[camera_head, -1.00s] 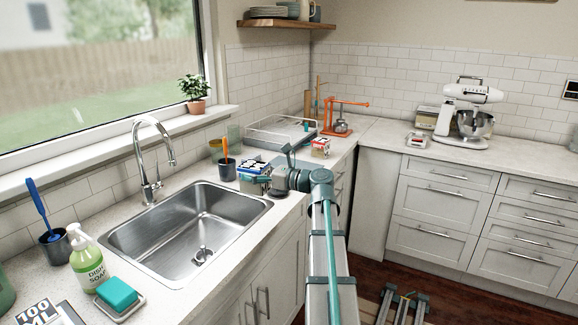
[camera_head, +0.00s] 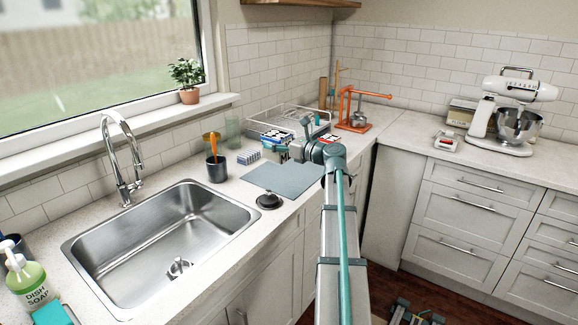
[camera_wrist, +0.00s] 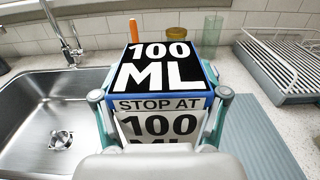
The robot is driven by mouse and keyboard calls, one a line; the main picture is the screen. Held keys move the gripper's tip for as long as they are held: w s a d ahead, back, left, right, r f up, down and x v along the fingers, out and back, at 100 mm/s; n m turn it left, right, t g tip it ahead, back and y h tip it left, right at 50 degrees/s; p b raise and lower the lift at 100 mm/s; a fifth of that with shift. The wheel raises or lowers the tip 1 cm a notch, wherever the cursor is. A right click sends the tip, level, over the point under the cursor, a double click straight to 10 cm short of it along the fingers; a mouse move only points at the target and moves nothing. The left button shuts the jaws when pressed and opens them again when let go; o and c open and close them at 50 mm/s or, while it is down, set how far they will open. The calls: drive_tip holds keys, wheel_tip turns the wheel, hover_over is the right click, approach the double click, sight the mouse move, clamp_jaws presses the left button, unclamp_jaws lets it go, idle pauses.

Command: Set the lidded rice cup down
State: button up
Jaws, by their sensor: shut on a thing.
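My gripper (camera_wrist: 160,98) is shut on the rice cup (camera_wrist: 158,124), with one finger on each side. The cup is boxy, with a blue-edged black lid (camera_wrist: 165,62) reading "100 ML" and a front label reading "STOP AT 100". The lid looks level. The cup's base is hidden, so I cannot tell whether it touches the counter. In the head view my gripper (camera_head: 300,142) is over the counter by the dish rack, and my wrist hides much of what it holds. A grey mat (camera_head: 284,180) lies on the counter; it also shows at the right in the wrist view (camera_wrist: 252,120).
The sink (camera_head: 165,238) is left of the mat. A dark cup with an orange handle (camera_head: 216,171), a small blue-and-white box (camera_head: 248,157) and glasses (camera_head: 232,132) stand near the wall. A dish rack (camera_head: 283,118) and orange press (camera_head: 352,115) are beyond. A black disc (camera_head: 268,200) lies before the mat.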

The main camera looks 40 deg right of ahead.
drive_tip(key=shift+w+d+f+p, duration=0.4)
drive_tip(key=shift+w+d+f, duration=0.95)
drive_tip(key=shift+d+f, duration=0.6)
drive_tip(key=shift+w+d+f+p, duration=0.35)
drive_tip(key=shift+w+d+f, duration=1.1)
drive_tip(key=shift+f, duration=0.8)
drive_tip(key=shift+w+d+f+p, duration=0.4)
drive_tip(key=shift+w+d+f, duration=0.85)
drive_tip(key=shift+d+f, duration=0.7)
drive_tip(key=shift+a+f, duration=0.15)
drive_tip(key=shift+f, duration=0.15)
drive_tip(key=o, duration=1.4)
drive_tip(key=shift+c, duration=0.2)
drive_tip(key=shift+r, duration=0.2)
drive_tip(key=b+v, duration=0.1)
drive_tip(key=v, duration=1.1)
drive_tip(key=shift+b, duration=0.35)
